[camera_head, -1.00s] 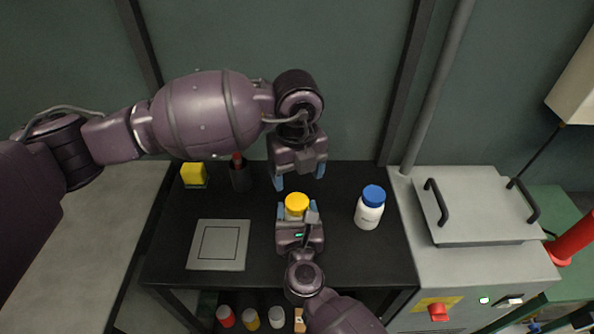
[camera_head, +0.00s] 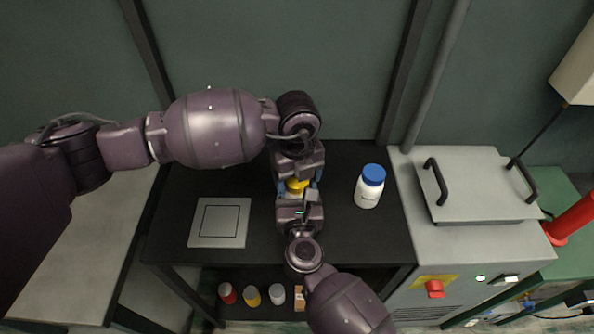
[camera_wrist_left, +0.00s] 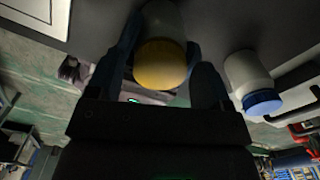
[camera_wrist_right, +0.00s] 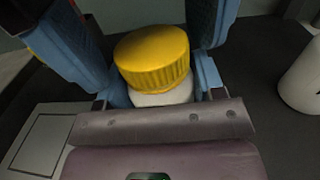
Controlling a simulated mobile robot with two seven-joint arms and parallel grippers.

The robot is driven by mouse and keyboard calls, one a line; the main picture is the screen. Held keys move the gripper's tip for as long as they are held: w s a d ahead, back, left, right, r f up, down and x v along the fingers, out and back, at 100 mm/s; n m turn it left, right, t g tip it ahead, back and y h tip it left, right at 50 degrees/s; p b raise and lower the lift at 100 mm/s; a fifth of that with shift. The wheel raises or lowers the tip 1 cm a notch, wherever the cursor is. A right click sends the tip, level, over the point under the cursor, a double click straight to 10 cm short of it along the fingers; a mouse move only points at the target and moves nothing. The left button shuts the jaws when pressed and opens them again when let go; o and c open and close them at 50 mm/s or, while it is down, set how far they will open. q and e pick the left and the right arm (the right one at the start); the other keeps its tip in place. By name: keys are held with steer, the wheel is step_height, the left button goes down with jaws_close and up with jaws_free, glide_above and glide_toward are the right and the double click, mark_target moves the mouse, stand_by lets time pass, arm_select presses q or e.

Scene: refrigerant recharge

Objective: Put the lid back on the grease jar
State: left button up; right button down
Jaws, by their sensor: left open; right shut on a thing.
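A white jar (camera_wrist_right: 165,97) with a yellow lid (camera_wrist_right: 155,55) on its top is upright over the black table. My right gripper (camera_head: 298,198) is shut on the jar body from the near side. My left gripper (camera_head: 298,178) is open, with its blue fingers on either side of the lid. In the left wrist view the lid (camera_wrist_left: 160,65) lies between those fingers, with a gap at the right finger. How tightly the lid sits on the jar cannot be told.
A white bottle with a blue cap (camera_head: 370,187) stands right of the grippers. A grey square plate (camera_head: 219,243) lies on the black table (camera_head: 265,245) at left. Several small containers stand on the shelf below. A grey machine (camera_head: 470,200) adjoins the table's right side.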

arm_select(q)
steer(key=c, duration=0.9)
steer(key=m, duration=0.6)
steer(key=shift+m, duration=0.3)
steer(key=shift+c, duration=0.2)
steer(key=m, duration=0.6)
steer(key=shift+m, duration=0.3)
steer(key=o, duration=1)
steer(key=shift+s+d, duration=0.1)
steer(key=shift+s, duration=0.1)
